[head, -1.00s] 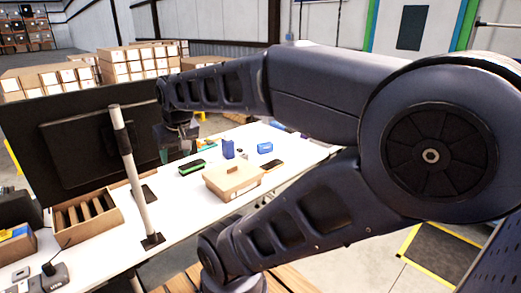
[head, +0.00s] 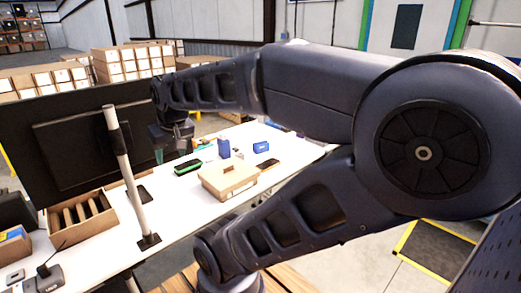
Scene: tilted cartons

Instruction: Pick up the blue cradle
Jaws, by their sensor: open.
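Two small blue items stand on the white table in the head view. One is an upright blue block (head: 224,148), and the other is a lower blue piece (head: 261,147) to its right with a lighter mark on its face. I cannot tell for certain which of them is the blue cradle. My gripper (head: 172,152) hangs at the end of my arm, above the table beside the monitor's right edge. It is open, apart from both blue items and to their left. Its fingertips are small and partly dark against the background.
A cardboard box (head: 228,180) lies in front of the blue items. A green-and-black device (head: 188,167) and a dark phone-like slab (head: 267,164) lie nearby. A large monitor (head: 85,145) and a grey pole (head: 127,180) stand at left, with a divided carton (head: 80,222) below.

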